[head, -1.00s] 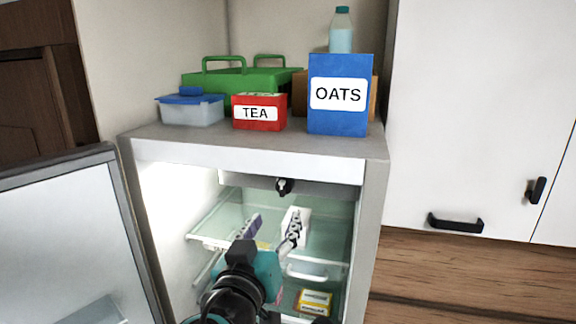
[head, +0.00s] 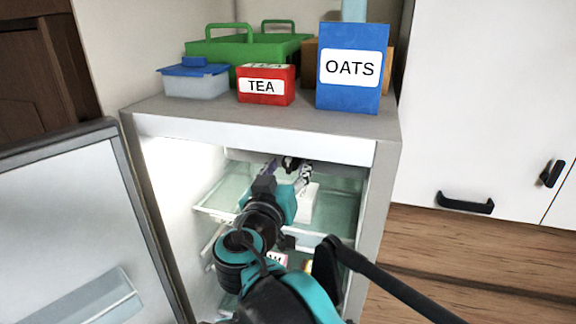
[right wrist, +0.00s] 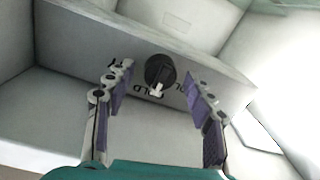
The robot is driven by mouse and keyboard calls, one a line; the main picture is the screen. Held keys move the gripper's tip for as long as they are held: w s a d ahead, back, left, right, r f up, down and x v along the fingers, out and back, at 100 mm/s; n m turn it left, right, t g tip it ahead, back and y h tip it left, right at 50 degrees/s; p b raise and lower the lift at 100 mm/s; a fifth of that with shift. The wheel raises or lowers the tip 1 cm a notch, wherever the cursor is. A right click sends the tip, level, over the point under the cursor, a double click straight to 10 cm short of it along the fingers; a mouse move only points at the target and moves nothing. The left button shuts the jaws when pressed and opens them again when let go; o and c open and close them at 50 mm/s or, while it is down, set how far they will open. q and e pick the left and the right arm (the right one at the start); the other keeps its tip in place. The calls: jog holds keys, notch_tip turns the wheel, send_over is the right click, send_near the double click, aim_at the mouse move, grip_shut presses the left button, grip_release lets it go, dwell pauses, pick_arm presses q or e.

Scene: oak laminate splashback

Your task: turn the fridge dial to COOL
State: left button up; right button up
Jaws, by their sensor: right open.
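The fridge (head: 262,126) stands open with its inside lit. The dial (right wrist: 160,72) is a round black knob with a pale pointer, on a grey panel under the fridge's top. In the right wrist view its pointer points down toward the lettering "OLD"; the other labels are partly hidden. The dial also shows small in the head view (head: 290,163), partly behind my gripper. My right gripper (head: 287,172) is open inside the fridge opening. In the right wrist view its purple-padded fingers (right wrist: 160,92) are spread on either side of the dial, apart from it. My left gripper is not seen.
On the fridge top stand a blue OATS box (head: 348,96), a red TEA box (head: 266,85), a lidded tub (head: 195,84) and a green case (head: 240,50). The open fridge door (head: 75,220) is at left. Glass shelves (head: 325,212) lie below the dial.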

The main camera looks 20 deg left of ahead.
jog(key=shift+s, duration=0.1)
jog(key=c, duration=1.2)
jog(key=shift+o, duration=0.2)
jog(key=n, duration=0.3)
jog(key=shift+n, duration=0.3)
jog(key=n, duration=0.3)
jog(key=shift+n+b, duration=0.3)
jog(key=shift+b, duration=0.05)
jog(key=n, duration=0.6)
jog(key=shift+a+g+h, duration=0.1)
jog(key=shift+g+h, duration=0.2)
jog(key=shift+h, duration=0.1)
jog(key=shift+n+b, duration=0.3)
